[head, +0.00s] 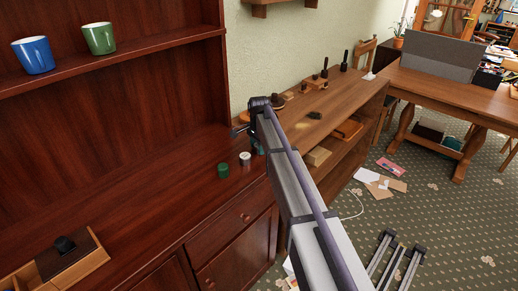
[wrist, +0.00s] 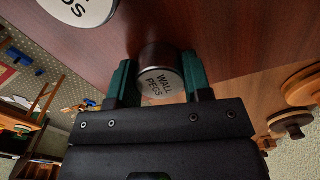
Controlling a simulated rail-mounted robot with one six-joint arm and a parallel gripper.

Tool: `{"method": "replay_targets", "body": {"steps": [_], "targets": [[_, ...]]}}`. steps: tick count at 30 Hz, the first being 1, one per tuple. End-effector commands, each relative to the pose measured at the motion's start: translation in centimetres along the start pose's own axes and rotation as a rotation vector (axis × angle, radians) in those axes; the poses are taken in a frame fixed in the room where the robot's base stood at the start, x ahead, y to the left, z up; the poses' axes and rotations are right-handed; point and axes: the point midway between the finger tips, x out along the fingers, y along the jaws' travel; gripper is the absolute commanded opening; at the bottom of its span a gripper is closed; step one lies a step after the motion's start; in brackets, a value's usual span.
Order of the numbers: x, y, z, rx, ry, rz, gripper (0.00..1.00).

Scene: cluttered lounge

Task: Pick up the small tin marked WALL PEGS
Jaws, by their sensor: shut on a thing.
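The small tin marked WALL PEGS (wrist: 160,84) has a pale round lid with dark lettering, and it sits between the two green fingers of my gripper (wrist: 158,72) in the wrist view. The fingers are shut on its sides. Its body is close to the red-brown wood; I cannot tell whether it still touches it. In the head view my gripper (head: 257,146) is at the right end of the dark cabinet top, partly behind my arm, and the held tin is not clearly visible there.
A green tin (head: 223,170) and a pale-topped tin (head: 245,158) stand on the cabinet top (head: 170,190) left of my gripper. A lettered lid (wrist: 80,8) shows close by in the wrist view. A lighter wooden bench (head: 335,105) with wooden items lies beyond.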

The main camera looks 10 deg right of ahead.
Motion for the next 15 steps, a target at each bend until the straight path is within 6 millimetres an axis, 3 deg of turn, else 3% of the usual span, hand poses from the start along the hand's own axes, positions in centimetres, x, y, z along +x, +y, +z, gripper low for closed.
{"method": "replay_targets", "body": {"steps": [8, 15], "targets": [[-1.1, 0.0, 0.0, 0.000, 0.000, 0.000, 0.21], [-6.6, 0.0, 0.0, 0.000, 0.000, 0.000, 0.21]]}}
